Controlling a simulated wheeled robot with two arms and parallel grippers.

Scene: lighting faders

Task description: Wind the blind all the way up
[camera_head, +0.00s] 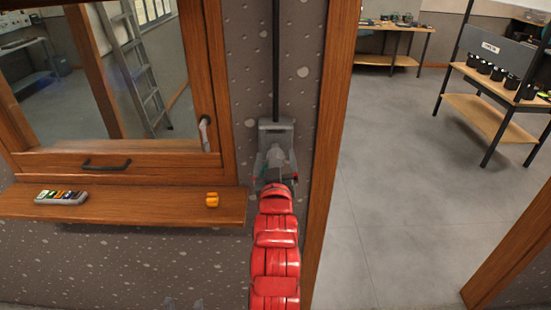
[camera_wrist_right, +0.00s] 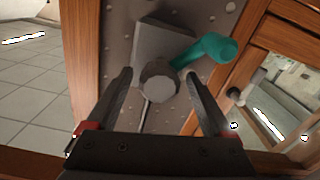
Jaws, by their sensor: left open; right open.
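The blind winder (camera_head: 276,127) is a grey box on the speckled wall, right of the window. In the right wrist view its grey body (camera_wrist_right: 165,45) carries a round grey hub (camera_wrist_right: 159,80) and a teal crank handle (camera_wrist_right: 212,48) sticking out to the upper right. My right gripper (camera_head: 275,178) is at the winder, its open fingers (camera_wrist_right: 158,88) either side of the hub, apparently not closed on it. The blind itself cannot be made out.
A dark vertical strip (camera_head: 276,60) runs up from the winder. The wooden sill (camera_head: 130,205) holds a remote-like device (camera_head: 62,197) and a small orange object (camera_head: 212,199). A wooden post (camera_head: 332,120) stands close on the right, with open floor beyond.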

